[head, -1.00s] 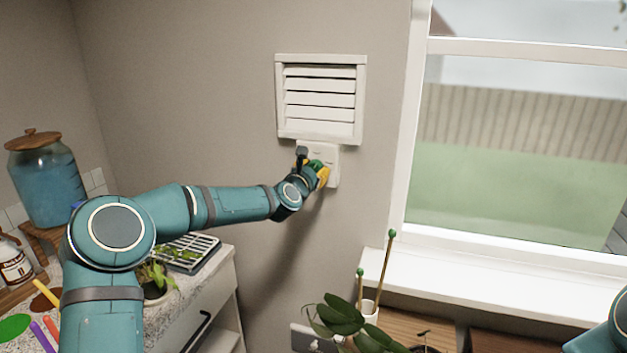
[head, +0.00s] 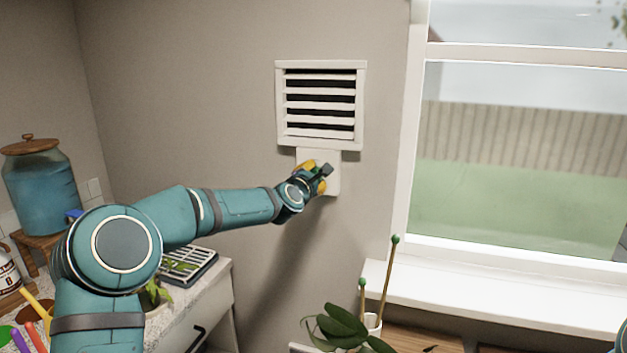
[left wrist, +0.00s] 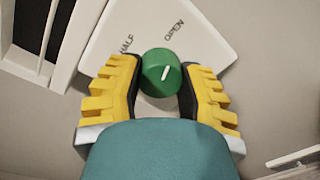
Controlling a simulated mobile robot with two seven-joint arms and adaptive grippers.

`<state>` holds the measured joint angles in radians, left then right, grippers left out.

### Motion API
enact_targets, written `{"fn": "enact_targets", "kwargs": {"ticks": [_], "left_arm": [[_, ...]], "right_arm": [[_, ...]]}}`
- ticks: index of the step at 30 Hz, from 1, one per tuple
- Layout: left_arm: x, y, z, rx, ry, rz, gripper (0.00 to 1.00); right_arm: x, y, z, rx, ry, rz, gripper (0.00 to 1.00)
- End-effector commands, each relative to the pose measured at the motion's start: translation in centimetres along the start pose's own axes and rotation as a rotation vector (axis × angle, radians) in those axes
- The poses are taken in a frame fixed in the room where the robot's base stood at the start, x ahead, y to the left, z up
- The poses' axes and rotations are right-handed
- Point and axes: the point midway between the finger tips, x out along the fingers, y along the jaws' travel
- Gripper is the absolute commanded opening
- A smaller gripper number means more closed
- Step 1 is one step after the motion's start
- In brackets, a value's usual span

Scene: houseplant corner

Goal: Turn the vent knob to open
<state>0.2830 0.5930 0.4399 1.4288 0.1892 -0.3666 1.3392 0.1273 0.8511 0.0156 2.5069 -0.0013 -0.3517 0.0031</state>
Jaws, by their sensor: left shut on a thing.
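The vent (head: 320,145) is on the wall in the head view, its white slats tilted with dark gaps between them. The white knob plate (head: 333,185) is just below it, partly hidden by my left gripper (head: 320,178). In the left wrist view, the green vent knob (left wrist: 158,72) stands on the plate (left wrist: 205,48), which shows the words HALF and OPEN. The knob's white mark points up and slightly right, toward OPEN. My left gripper (left wrist: 160,80) is shut on the knob, with one yellow finger on each side. My right gripper is out of view.
A window (head: 520,150) with a white sill (head: 490,290) is at the right. A plant (head: 343,325) with green-tipped stakes stands below. A counter (head: 215,285) with a blue-filled jar (head: 40,185) is at the left. The wall around the vent is clear.

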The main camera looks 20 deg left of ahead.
Motion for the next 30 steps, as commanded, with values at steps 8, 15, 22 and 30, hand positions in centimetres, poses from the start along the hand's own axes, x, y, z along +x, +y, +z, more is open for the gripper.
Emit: {"fn": "enact_targets", "kwargs": {"ticks": [8,15,22,30], "left_arm": [[0.0,0.18,-0.05,0.044,0.003,0.004,0.02],[0.0,0.23,-0.07,0.047,0.004,0.005,0.02],[0.0,0.23,-0.05,0.047,0.004,0.005,0.74],[-0.01,0.11,-0.01,0.046,0.003,0.003,0.74]], "right_arm": [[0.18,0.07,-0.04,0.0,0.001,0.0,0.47],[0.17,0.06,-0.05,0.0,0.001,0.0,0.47],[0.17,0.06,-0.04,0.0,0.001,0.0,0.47],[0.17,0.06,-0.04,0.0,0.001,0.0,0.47]]}}
